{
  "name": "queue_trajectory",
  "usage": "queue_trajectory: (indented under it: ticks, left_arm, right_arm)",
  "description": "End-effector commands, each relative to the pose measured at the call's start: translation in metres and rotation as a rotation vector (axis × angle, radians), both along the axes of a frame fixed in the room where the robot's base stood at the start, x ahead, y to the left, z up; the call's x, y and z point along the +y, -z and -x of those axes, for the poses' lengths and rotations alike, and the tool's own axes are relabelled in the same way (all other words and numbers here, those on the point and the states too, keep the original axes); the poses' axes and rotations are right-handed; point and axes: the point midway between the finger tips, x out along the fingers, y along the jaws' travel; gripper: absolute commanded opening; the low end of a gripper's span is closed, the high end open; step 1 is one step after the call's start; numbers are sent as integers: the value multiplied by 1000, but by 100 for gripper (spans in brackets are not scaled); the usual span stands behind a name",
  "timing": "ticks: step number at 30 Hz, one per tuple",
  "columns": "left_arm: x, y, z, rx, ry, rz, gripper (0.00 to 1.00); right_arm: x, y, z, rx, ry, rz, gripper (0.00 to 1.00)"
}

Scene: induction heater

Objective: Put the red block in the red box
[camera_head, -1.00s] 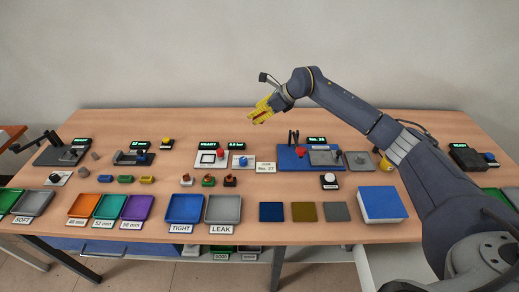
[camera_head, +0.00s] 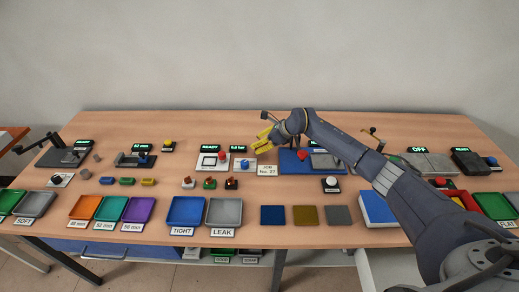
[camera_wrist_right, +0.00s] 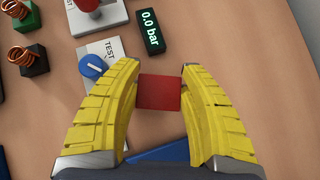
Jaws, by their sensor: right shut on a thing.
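The red block (camera_wrist_right: 158,92) sits between the yellow fingers of my right gripper (camera_wrist_right: 160,95) in the right wrist view. The fingers are shut on its two sides. In the head view my right gripper (camera_head: 264,140) is over the back middle of the table, by the white card marked JOB; the block cannot be made out there. A red tray (camera_head: 457,197), which looks like the red box, is at the right of the table, partly hidden by my right arm. My left gripper is not in view.
Gauge stations with displays, such as the blue-based station (camera_head: 293,164), line the back. Blue (camera_head: 184,209) and grey (camera_head: 223,211) trays stand at the front, near flat coloured squares (camera_head: 306,215). A green tray (camera_head: 494,206) stands right of the red one.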

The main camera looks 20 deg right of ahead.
Motion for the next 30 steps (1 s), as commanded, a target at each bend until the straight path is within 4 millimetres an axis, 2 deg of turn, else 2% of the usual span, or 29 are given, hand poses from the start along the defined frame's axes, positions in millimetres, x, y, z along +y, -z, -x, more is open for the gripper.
queue_trajectory:
  ticks: [7,21,22,27,30]
  left_arm:
    - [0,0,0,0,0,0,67]
    - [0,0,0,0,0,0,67]
    - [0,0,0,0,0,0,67]
    - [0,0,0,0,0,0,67]
    - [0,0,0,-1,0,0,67]
  right_arm:
    - [0,30,0,2,1,-1,12]
    - [0,35,0,1,1,0,12]
    - [0,36,0,1,1,0,44]
    - [0,36,0,2,0,0,64]
    - [1,36,1,2,-1,-1,65]
